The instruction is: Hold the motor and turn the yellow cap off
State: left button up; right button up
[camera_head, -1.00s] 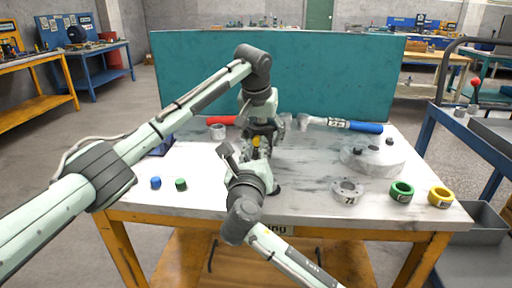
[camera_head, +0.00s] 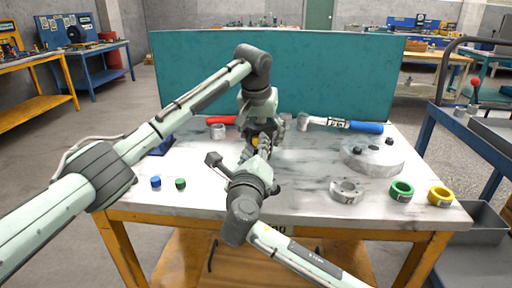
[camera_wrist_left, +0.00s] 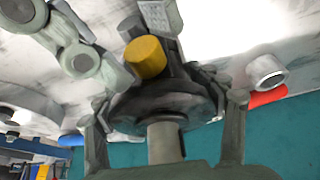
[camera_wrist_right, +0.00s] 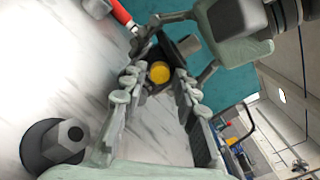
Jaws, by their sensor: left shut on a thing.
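The dark motor has a round body that shows in the left wrist view (camera_wrist_left: 165,108), with the yellow cap (camera_wrist_left: 146,57) on a short part of it. My left gripper (camera_head: 264,128) is shut on the motor above the table. My right gripper (camera_head: 254,151) is open just in front of the cap. In the right wrist view its fingers (camera_wrist_right: 158,88) stand on either side of the yellow cap (camera_wrist_right: 159,72), with a gap showing around it. Contact with the cap cannot be told. In the head view, the arms and grippers hide most of the motor.
On the table (camera_head: 310,205) lie a red-handled tool (camera_head: 222,120), a blue-handled tool (camera_head: 350,125), a round grey plate (camera_head: 375,160), and grey (camera_head: 347,190), green (camera_head: 401,190) and yellow (camera_head: 440,196) rings. Small blue (camera_head: 155,181) and green (camera_head: 180,183) pieces lie at left. A teal panel (camera_head: 320,75) stands behind.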

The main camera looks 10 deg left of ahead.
jog(key=m, duration=0.5)
jog(key=shift+f, duration=0.1)
jog(key=m, duration=0.5)
jog(key=shift+c, duration=0.3)
grip_shut()
jog(key=n, duration=0.4)
jog(key=shift+n, duration=0.8)
